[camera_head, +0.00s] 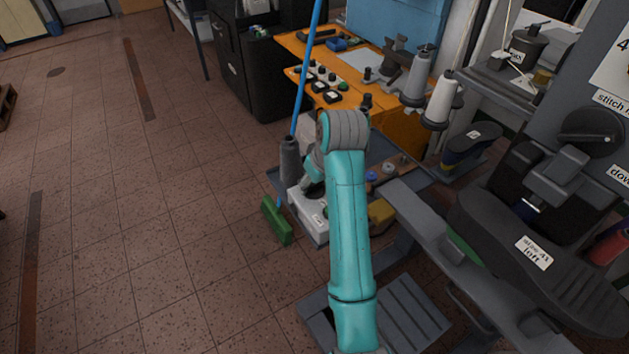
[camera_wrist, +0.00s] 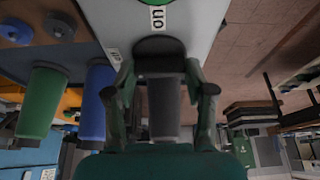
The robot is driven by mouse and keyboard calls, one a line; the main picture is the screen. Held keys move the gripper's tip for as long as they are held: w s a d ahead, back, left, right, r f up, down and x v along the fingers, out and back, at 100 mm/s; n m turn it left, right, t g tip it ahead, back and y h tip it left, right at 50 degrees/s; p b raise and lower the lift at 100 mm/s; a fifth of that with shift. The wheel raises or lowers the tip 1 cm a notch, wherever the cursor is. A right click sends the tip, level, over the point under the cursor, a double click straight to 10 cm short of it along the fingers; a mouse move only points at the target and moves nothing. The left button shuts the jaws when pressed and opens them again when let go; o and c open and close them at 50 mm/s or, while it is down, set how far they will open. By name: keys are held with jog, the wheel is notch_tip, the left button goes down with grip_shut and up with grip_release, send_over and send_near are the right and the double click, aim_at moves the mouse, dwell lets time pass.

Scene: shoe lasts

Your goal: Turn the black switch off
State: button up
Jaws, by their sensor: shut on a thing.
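The black switch (camera_wrist: 159,46) sits on a pale grey box (camera_wrist: 200,25) in the wrist view. A label reading "on" (camera_wrist: 157,18) and the edge of a green button (camera_wrist: 155,2) lie beyond it. My gripper (camera_wrist: 160,72) has a finger on each side of the switch and is shut on it. A dark grey part shows between the fingers, below the switch. In the head view the white box (camera_head: 305,212) stands on a low shelf, and my gripper (camera_head: 313,186) reaches down to it. My arm hides much of the gripper and the switch there.
A broom with a blue pole and green head (camera_head: 277,220) stands left of the box, with a dark grey spool (camera_head: 290,160) close by. An orange bench (camera_head: 350,95) with small items is behind. Left floor is clear.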

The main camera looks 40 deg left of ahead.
jog(key=shift+f, duration=0.1)
jog(key=o, duration=1.2)
jog(key=shift+c, duration=0.2)
